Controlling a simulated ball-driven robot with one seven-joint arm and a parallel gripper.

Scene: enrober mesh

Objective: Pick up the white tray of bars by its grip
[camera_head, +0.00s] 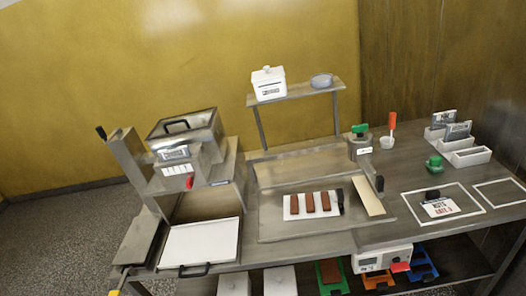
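The white tray of bars (298,216) lies on a wide metal sheet near the middle of the steel bench. Several brown bars lie side by side on it. Its black grip (340,200) stands at the tray's right end. My gripper is not in view, so I cannot see whether it is open or shut. Nothing visible touches the tray or its grip.
A steel machine (185,150) stands left of the tray, with an empty white tray (205,240) below it. A cream strip (368,196) lies right of the grip. A raised shelf (298,96) holds a white box (268,86). A green-topped pot (360,145) stands behind the strip.

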